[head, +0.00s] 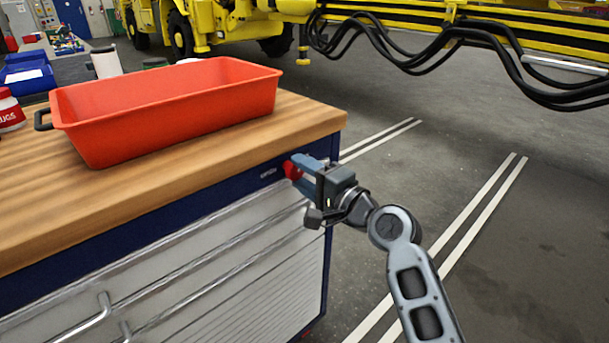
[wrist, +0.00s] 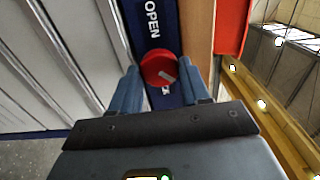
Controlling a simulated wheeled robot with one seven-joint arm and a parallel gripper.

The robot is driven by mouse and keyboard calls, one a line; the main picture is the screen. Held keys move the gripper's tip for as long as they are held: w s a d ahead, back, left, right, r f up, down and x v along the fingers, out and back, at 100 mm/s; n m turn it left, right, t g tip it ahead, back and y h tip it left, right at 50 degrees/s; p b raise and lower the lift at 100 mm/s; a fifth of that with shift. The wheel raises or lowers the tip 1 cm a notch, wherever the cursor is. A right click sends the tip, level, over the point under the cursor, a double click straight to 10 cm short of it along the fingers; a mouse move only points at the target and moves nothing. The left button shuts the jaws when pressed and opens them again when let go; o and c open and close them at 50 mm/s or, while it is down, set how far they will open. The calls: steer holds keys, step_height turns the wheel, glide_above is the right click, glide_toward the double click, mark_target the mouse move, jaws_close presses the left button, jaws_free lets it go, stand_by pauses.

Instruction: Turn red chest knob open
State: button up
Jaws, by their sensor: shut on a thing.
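The red knob (head: 291,170) sits on the dark blue strip at the upper right of the chest front, just under the wooden top. In the wrist view the red knob (wrist: 160,68) is round, with a light mark slanting on its face. The word OPEN (wrist: 152,18) is printed on the strip beside it. My gripper (head: 303,170) reaches the knob from the right, and its blue fingers (wrist: 163,82) lie on either side of the knob, shut on it. Part of the knob is hidden by the fingers in the head view.
The chest (head: 200,270) has grey drawers with bar handles below the strip. A red-orange tray (head: 170,118) stands on the wooden top (head: 300,118). A blue bin (head: 27,76) and a red jar (head: 9,112) are at the left. Grey floor (head: 450,180) is open on the right.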

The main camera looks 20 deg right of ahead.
steer(key=shift+f, duration=0.1)
steer(key=o, duration=1.1)
steer(key=shift+c, duration=0.2)
steer(key=v, duration=0.8)
steer(key=s+f+n+g+h, duration=0.1)
steer(key=s+f+n+h, duration=0.1)
steer(key=s+f, duration=0.35)
steer(key=s+f+n+h+p, duration=0.1)
steer(key=s+f+h, duration=0.1)
steer(key=s, duration=0.7)
steer(key=s+f+n+g+h, duration=0.1)
steer(key=s+f+n, duration=0.15)
steer(key=s, duration=0.45)
steer(key=s+a+r+n, duration=0.1)
steer(key=s+r+n, duration=0.2)
steer(key=s, duration=0.7)
steer(key=s+a+r+n+p, duration=0.1)
steer(key=s+n, duration=0.4)
steer(key=s, duration=0.5)
step_height(320, 180, up, 3)
steer(key=shift+a+f+n+h+p, duration=0.1)
steer(key=shift+a+n+h+p, duration=0.25)
steer(key=shift+a, duration=0.2)
